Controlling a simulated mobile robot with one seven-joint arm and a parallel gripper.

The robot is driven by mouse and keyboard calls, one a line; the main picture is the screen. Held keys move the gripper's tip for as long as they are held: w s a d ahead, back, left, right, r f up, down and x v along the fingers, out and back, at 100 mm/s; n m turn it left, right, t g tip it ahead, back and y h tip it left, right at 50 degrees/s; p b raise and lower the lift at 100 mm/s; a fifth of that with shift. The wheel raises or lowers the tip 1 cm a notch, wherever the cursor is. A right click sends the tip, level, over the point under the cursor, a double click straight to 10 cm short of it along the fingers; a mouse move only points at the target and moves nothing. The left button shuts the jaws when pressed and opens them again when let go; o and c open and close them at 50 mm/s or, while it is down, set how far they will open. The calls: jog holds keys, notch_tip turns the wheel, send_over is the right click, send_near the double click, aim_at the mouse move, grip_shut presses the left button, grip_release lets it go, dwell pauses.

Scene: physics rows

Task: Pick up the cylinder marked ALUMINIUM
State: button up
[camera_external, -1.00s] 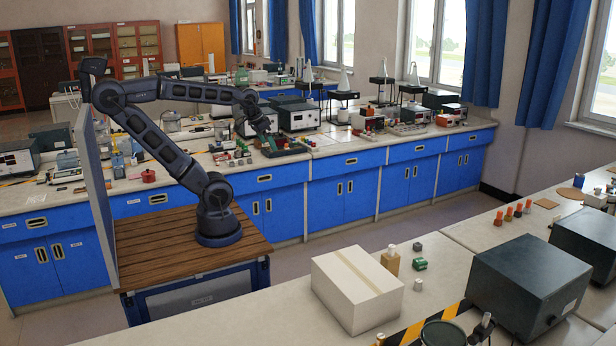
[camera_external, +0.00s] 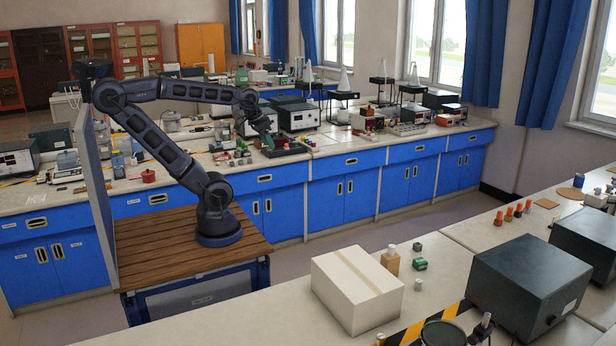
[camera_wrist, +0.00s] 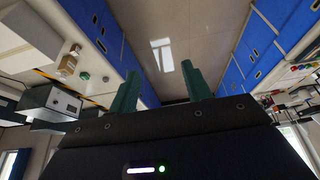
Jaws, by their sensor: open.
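No marking that reads ALUMINIUM is legible in either view, so I cannot tell which piece is that cylinder. Several small coloured pieces (camera_external: 228,157) lie on the far bench, just left of a dark tray (camera_external: 292,151). They are too small to identify.
White-fronted instruments (camera_external: 299,117) stand close behind my gripper on the far bench. The near bench holds a cardboard box (camera_external: 357,291), a brown bottle (camera_external: 391,261), a small green piece (camera_external: 420,264) and dark equipment boxes (camera_external: 528,287). An open aisle (camera_external: 330,246) separates the benches.

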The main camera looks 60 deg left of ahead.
jog(key=w+d+f+n+g+h, duration=0.2)
jog(key=w+d+n, duration=0.5)
jog(key=w+d, duration=1.35)
jog(key=n+g+h, duration=0.2)
jog(key=n+g, duration=0.1)
jog(key=n, duration=0.7)
send_over(418, 280)
jog(key=a, duration=0.5)
notch_tip(418, 280, down, 27)
jog(key=shift+h, duration=0.3)
jog(key=x, duration=0.6)
jog(key=shift+w+d, duration=0.15)
jog(key=shift+d, duration=0.05)
jog(key=shift+d+x, duration=0.15)
jog(key=shift+x, duration=1.1)
jog(key=shift+d+x, duration=0.15)
jog(key=shift+x, duration=1.1)
jog(key=shift+r, duration=0.1)
grip_shut()
